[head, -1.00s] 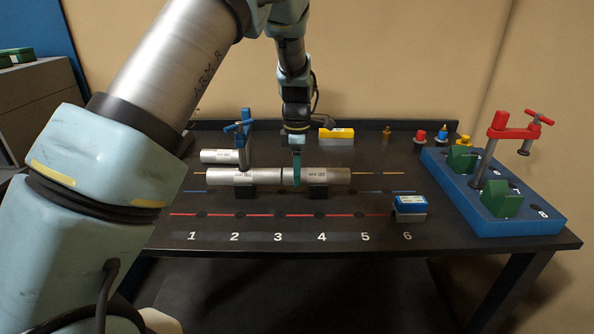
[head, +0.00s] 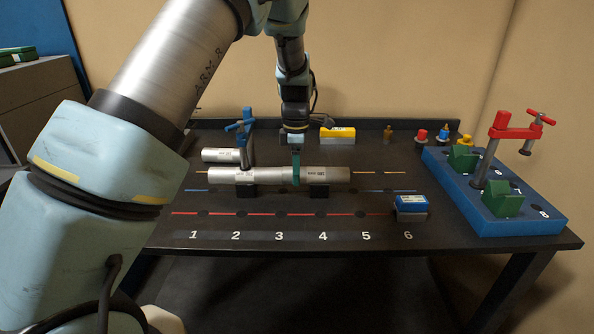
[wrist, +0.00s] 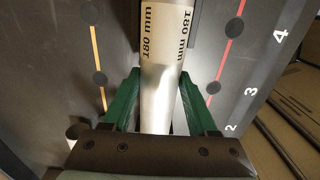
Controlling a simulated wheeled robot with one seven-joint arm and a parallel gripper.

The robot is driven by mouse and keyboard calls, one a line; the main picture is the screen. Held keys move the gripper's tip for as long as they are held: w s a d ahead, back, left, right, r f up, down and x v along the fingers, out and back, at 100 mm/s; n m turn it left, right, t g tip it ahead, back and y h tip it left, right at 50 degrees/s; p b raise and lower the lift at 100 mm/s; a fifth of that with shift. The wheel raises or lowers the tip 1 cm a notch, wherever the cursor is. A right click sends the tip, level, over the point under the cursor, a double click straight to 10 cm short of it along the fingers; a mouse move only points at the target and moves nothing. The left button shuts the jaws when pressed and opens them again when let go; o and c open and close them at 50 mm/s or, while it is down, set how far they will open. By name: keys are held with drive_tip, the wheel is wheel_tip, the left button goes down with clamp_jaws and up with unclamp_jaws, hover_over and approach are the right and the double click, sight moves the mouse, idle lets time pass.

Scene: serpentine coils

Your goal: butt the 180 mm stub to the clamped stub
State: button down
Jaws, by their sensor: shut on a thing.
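The 180 mm stub (head: 325,174), a silver tube, lies level on a dark support block at mid-table. My gripper (head: 296,178) is shut around it near its left end, with green fingers on both sides. In the wrist view the stub (wrist: 165,75) runs between the fingers and its "180 mm" print faces up. The clamped stub (head: 225,176) lies in line to its left, below the blue clamp (head: 243,140). In the head view no gap shows between the two stubs. My fingers partly cover the area near the joint, so I cannot tell whether the ends touch fully.
Another silver tube (head: 219,155) lies behind the clamped stub. A blue-topped block (head: 410,203) sits at the right, near number 6. A blue fixture base (head: 520,222) with green V-blocks and a red clamp (head: 515,130) stands far right. The front strip is clear.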

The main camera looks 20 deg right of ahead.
drive_tip(key=shift+w+a, duration=0.15)
drive_tip(key=shift+a, duration=0.05)
drive_tip(key=shift+c, duration=2.3)
unclamp_jaws()
drive_tip(key=o, duration=0.4)
drive_tip(key=shift+c, duration=0.2)
drive_tip(key=shift+r, duration=0.1)
